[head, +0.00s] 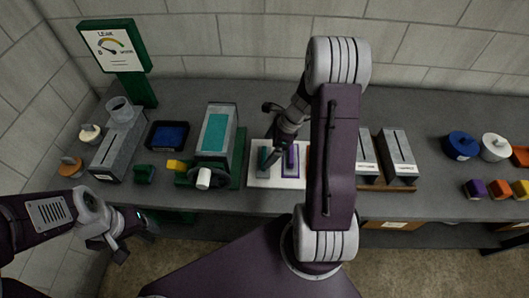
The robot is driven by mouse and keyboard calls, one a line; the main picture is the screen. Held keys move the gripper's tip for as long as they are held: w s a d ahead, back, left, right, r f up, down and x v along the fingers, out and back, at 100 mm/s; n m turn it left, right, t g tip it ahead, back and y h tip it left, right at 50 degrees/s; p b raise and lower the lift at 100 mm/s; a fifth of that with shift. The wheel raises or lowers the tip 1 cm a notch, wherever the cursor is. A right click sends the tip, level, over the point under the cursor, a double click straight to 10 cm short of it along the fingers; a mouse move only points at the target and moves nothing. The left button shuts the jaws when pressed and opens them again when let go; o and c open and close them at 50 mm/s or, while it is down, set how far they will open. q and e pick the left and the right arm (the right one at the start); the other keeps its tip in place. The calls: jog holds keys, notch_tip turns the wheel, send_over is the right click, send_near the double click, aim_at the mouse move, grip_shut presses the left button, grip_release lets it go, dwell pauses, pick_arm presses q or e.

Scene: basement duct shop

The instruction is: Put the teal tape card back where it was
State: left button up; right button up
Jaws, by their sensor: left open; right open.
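The teal tape card (263,158) stands or lies at the left part of a white board (262,182) on the bench; its exact pose is too small to tell. A purple card (291,160) is beside it on the right, within a purple outline. My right gripper (272,152) is open, reaching down over the board right at the teal card; I cannot tell whether it touches the card. My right arm hides the board's right side. My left gripper (118,247) is open and empty, low at the left, in front of the bench edge.
A grey machine with a teal strip (215,132) stands left of the board. Two grey slotted blocks (398,155) are right of my arm. A blue tray (168,135), a leak gauge sign (110,45), round pots (461,145) and coloured cubes (499,189) stand further out.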

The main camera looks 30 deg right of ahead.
jog(key=v, duration=0.7)
jog(key=s+a+n+h, duration=0.2)
jog(key=s+a+n, duration=0.3)
jog(key=n, duration=0.7)
jog(key=s+a+n+g+h, duration=0.1)
jog(key=s+a+n, duration=0.4)
jog(key=n, duration=0.7)
jog(key=shift+s+a+h, duration=0.2)
jog(key=shift+a+h, duration=0.2)
jog(key=shift+a, duration=0.45)
jog(key=shift+d, duration=0.1)
